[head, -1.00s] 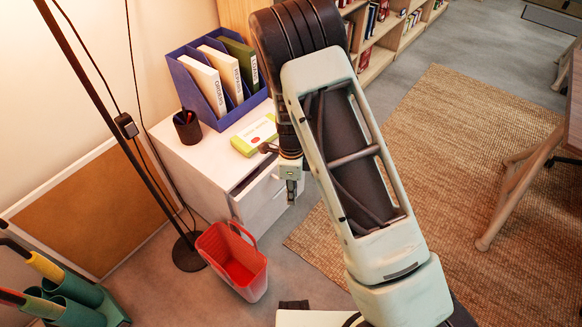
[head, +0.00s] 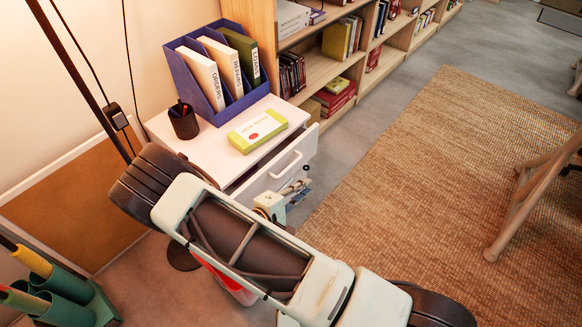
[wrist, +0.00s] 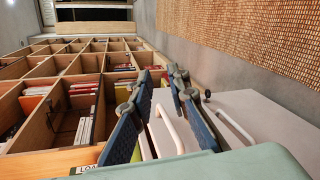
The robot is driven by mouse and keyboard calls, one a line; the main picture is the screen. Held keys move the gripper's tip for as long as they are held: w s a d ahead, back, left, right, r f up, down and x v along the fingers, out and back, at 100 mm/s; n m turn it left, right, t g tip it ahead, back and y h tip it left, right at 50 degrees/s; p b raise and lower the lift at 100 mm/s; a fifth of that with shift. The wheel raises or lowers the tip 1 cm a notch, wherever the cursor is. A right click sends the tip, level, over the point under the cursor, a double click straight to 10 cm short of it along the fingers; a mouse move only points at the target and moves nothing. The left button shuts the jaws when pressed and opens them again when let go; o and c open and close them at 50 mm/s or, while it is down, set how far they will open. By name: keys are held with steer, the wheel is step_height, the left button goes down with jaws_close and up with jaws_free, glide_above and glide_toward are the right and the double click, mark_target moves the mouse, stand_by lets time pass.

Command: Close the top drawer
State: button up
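The white cabinet's top drawer (head: 292,163) stands partly pulled out, with a dark gap behind its front and a pale bar handle. My gripper (head: 299,192) is in front of the cabinet, low and close to the drawer front; my arm hides the cabinet's lower part. In the wrist view my gripper (wrist: 160,80) has its two blue-padded fingers apart with nothing between the tips. One pale handle (wrist: 168,128) shows in the gap between the fingers, and a second handle (wrist: 236,126) is to the right on a white front. I cannot tell whether any finger touches the drawer.
On the cabinet top are a blue file holder (head: 205,92) with binders, a black pen cup (head: 184,123) and a green-and-white box (head: 257,130). A bookcase (head: 300,45) stands behind. A red bin (head: 228,278) is partly behind my arm. The woven rug (head: 420,170) has open room.

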mark_target(290, 166)
steer(key=w+a+f+n+t+y, duration=0.2)
steer(key=a+n+t+y, duration=0.15)
steer(key=a+n, duration=0.4)
steer(key=shift+m+g+y, duration=0.25)
steer(key=shift+y, duration=0.3)
steer(key=b+x, duration=0.1)
steer(key=x, duration=0.4)
steer(key=b+x, duration=0.1)
steer(key=x, duration=0.4)
steer(key=shift+w+r+b, duration=0.15)
steer(key=shift+r+b, duration=0.05)
steer(key=shift+b, duration=0.15)
jaws_close()
